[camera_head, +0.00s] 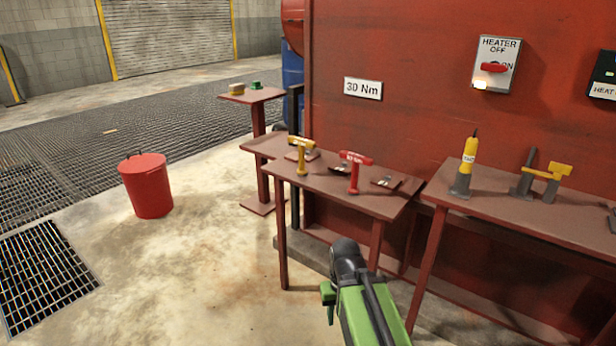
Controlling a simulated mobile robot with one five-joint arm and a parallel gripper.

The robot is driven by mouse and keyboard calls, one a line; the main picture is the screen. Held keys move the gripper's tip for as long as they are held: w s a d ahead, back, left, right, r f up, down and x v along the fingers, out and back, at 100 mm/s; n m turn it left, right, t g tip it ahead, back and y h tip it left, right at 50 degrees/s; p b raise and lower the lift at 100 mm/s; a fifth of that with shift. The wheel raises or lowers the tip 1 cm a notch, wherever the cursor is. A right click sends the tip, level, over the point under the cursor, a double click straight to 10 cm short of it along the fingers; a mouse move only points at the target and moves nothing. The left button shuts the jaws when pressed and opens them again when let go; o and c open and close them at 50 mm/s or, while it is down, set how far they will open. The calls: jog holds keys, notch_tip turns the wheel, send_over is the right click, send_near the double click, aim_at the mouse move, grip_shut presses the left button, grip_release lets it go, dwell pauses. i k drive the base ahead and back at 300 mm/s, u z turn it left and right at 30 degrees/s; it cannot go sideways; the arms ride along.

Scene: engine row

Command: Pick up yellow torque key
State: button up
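A yellow T-handled key (302,156) stands upright toward the left side of a small brown-red table (330,190). A red T-handled key (355,172) stands to its right on the same table. My green and black arm reaches in from the bottom of the picture. Its far end, where my gripper (347,258) is, shows as a dark rounded shape in front of and below the table, apart from both keys. The fingers cannot be made out, so I cannot tell whether they are open or shut.
A second table (540,220) at right holds a yellow-and-grey tool (467,165) and a yellow-handled fixture (548,175). A red wall with a "30 Nm" sign (363,88) stands behind. A red bin (147,185) stands at left. The floor (200,260) in front is clear.

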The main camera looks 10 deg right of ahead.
aim_at(302, 144)
jog(key=z, duration=0.1)
jog(key=k, duration=0.4)
jog(key=u, duration=1.05)
jog(key=i, duration=2.3)
